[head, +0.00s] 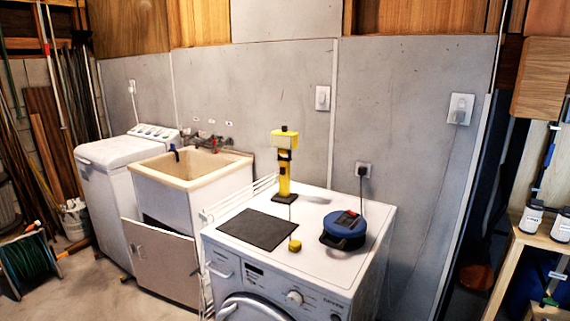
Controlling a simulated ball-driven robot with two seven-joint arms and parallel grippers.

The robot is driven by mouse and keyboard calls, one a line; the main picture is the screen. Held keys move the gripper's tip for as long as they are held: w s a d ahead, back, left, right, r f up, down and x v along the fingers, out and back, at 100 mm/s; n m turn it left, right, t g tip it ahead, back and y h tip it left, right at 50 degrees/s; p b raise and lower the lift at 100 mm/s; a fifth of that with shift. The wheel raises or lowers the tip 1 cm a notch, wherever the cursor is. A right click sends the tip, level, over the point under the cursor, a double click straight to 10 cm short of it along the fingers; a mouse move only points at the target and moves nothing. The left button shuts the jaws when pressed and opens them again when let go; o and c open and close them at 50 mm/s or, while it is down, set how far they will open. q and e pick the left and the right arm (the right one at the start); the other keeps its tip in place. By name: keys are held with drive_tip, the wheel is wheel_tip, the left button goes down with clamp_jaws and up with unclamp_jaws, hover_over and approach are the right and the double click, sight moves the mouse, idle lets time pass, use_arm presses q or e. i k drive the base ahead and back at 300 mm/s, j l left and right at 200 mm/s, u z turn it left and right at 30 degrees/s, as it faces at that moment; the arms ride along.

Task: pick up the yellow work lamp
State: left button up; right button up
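The yellow work lamp (284,165) stands upright on top of the white front-loading machine (330,206), near its back edge. It has a yellow head, a black joint below the head, a yellow post and a dark base. Neither of my grippers shows in the head view. Nothing touches the lamp as far as I can see.
A white rack (238,198) stands between the machine and the sink (190,167). Floor shows at the lower left.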

sight(284, 195)
drive_tip(key=z, duration=0.45)
drive_tip(key=i+j+z, duration=0.2)
drive_tip(key=z, duration=0.15)
drive_tip(key=i+j+z, duration=0.1)
drive_tip(key=j+z, duration=0.25)
drive_tip(key=i+j+z, duration=0.15)
drive_tip(key=j+z, duration=0.15)
